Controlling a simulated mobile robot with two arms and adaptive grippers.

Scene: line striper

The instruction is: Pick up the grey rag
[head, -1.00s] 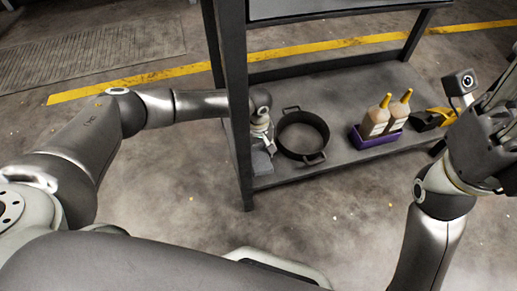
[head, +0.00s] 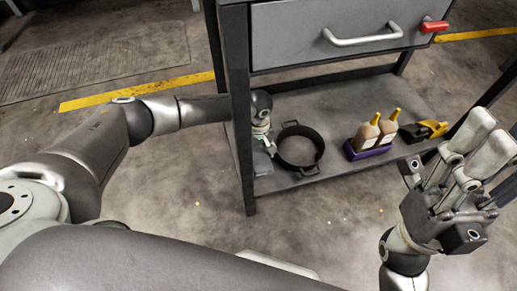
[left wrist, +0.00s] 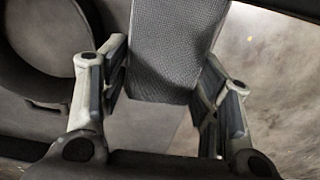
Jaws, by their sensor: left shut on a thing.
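The grey rag (left wrist: 165,62) is a textured grey cloth between the two finger pads of my left gripper (left wrist: 163,95) in the left wrist view. The gripper is shut on it. In the head view my left gripper (head: 264,143) reaches past the front post onto the lower shelf, left of the round pot. The rag (head: 262,165) shows there only as a small grey patch beneath it, partly hidden by the post and fingers. My right gripper (head: 488,140) is open and empty at the right, fingers pointing up.
The black two-handled pot (head: 298,165) stands close right of my left gripper. Further right on the lower shelf (head: 335,110) are two bottles in a purple tray (head: 372,152) and a yellow-black tool (head: 424,131). A dark post (head: 241,130) and a drawer (head: 340,38) frame the shelf.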

